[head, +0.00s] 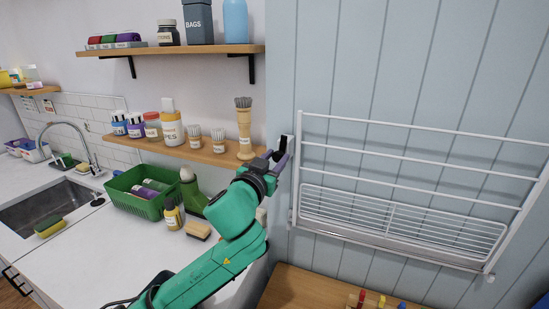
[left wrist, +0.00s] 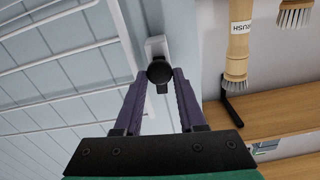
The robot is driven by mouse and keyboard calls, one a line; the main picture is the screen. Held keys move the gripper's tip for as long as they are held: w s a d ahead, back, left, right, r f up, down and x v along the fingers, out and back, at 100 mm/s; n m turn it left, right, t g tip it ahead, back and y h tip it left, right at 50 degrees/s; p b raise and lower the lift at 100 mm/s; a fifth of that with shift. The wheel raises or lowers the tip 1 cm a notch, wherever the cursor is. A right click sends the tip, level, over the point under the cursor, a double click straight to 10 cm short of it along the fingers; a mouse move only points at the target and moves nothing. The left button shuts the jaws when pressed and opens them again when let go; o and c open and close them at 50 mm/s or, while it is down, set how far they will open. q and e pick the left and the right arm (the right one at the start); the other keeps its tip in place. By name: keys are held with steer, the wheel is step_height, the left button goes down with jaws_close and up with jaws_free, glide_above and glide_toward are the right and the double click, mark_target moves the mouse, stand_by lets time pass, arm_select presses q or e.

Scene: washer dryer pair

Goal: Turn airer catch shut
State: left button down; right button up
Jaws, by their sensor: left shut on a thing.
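The airer (head: 408,187) is a white wire rack on the pale blue panelled wall, at the right of the head view. Its catch (head: 283,143) is a small black knob on a white plate at the airer's upper left edge. In the left wrist view the catch (left wrist: 159,72) sits between the purple fingertips, with a short black tab pointing down in the picture. My left gripper (head: 277,158) is shut on the catch, one finger on each side; it also shows in the left wrist view (left wrist: 158,82). My right gripper is not in view.
A wooden shelf (head: 195,150) with jars and brushes is just left of my gripper; a tall brush (head: 243,125) stands at its end. Below are a green basket (head: 135,195) and a sink (head: 45,210). A wooden surface (head: 305,290) lies under the airer.

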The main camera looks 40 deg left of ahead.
arm_select(q)
steer(key=m+p, duration=0.1)
steer(key=m, duration=0.3)
steer(key=m+p, duration=0.1)
steer(key=m, duration=0.3)
steer(key=shift+d+m+p, duration=0.1)
steer(key=shift+m+p, duration=0.3)
steer(key=m+p, duration=0.1)
steer(key=m, duration=0.3)
steer(key=shift+m+p, duration=0.65)
steer(key=shift+m, duration=1.15)
steer(key=shift+r, duration=0.1)
